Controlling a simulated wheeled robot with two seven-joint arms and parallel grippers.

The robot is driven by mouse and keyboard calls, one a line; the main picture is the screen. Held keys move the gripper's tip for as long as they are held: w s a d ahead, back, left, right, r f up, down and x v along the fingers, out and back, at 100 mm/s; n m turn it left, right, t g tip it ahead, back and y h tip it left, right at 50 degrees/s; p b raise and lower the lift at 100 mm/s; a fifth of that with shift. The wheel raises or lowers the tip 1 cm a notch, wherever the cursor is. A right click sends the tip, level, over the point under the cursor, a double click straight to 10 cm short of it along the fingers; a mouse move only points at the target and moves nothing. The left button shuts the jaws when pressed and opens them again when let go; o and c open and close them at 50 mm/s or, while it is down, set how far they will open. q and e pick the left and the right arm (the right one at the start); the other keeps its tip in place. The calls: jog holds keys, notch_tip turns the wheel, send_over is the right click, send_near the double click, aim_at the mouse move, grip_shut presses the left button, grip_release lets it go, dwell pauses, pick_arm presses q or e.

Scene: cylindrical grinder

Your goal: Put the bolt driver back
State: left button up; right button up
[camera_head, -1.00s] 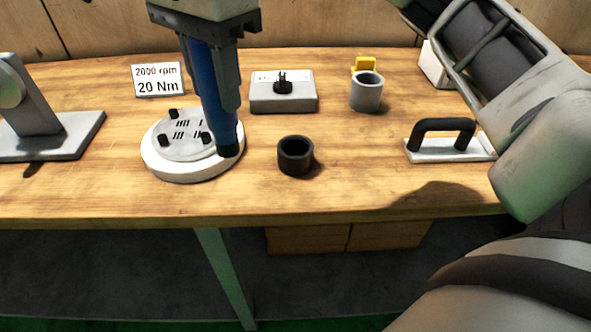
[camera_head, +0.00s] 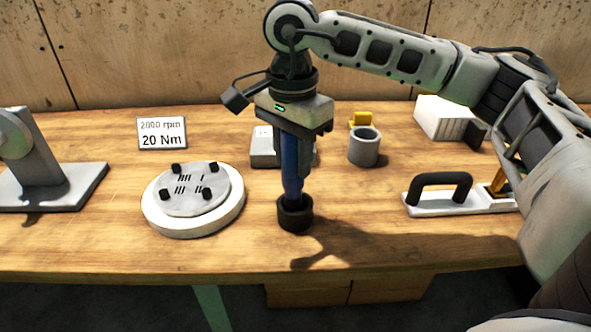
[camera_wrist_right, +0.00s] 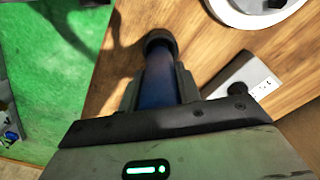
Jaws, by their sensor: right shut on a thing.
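The bolt driver (camera_head: 291,182) is a blue cylinder, held upright in my right gripper (camera_head: 295,168). The gripper is shut around its upper part. The driver's lower end is at the black round cup (camera_head: 295,215) on the table and seems to be inside its rim. The tip is hidden, so I cannot tell how deep it sits. In the right wrist view the blue driver (camera_wrist_right: 160,82) runs between the gripper fingers (camera_wrist_right: 158,84) to a dark round end or cup (camera_wrist_right: 160,43). My left gripper is not in view.
A white disc with several black bolts (camera_head: 232,215) lies left of the cup. A card (camera_head: 162,133), a grey block (camera_head: 263,155) and a grey cup (camera_head: 364,150) stand behind. A black-handled white tool (camera_head: 425,208) lies right. The table's front edge is close.

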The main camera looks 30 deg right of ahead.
aim_at(296, 172)
jog(key=f, duration=0.3)
jog(key=shift+d+f, duration=0.15)
jog(key=shift+d, duration=0.15)
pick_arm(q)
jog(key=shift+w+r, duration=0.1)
pick_arm(e)
jog(key=shift+f, duration=0.15)
jog(key=shift+f, duration=0.2)
jog(key=o, duration=1)
jog(key=shift+c, duration=0.2)
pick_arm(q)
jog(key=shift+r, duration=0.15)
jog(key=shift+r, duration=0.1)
pick_arm(e)
jog(key=shift+r, duration=0.15)
